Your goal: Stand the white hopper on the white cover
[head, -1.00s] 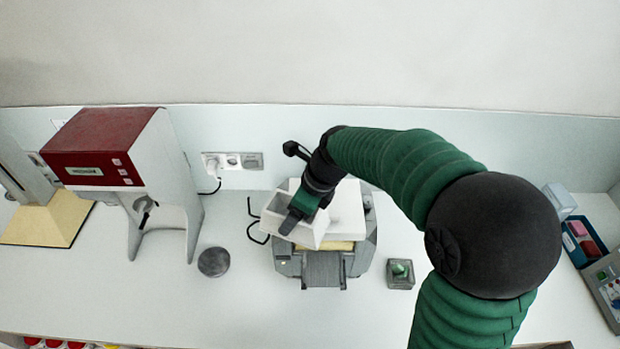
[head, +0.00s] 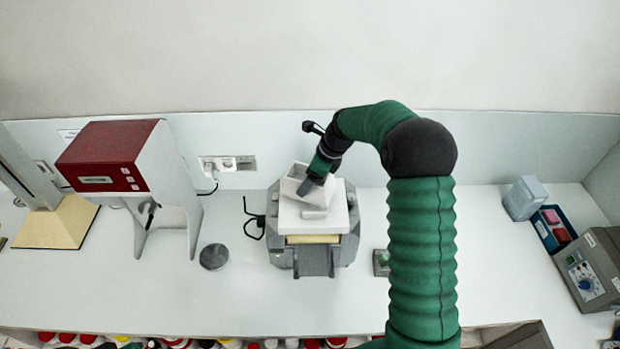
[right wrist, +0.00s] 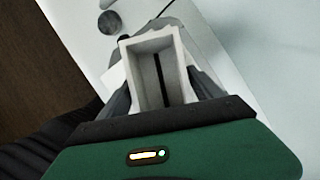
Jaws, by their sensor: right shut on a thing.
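The white hopper (head: 294,184) is an open-topped box, held over the white cover (head: 341,222) of the grey mill. My right gripper (head: 306,187) is shut on the hopper's wall. The hopper looks slightly tilted in the head view, and I cannot tell whether its underside touches the cover. In the right wrist view the hopper (right wrist: 136,62) sits between my fingers, and a dark slot shows in its floor. The cover is partly hidden behind it there. My left gripper is not in view.
A red-and-white machine (head: 106,160) stands to the left. A round grey lid (head: 214,257) lies between it and the mill. A small grey box (head: 381,263) is right of the mill, close to my arm. A blue tray (head: 541,232) and a grey control box (head: 592,270) stand far right.

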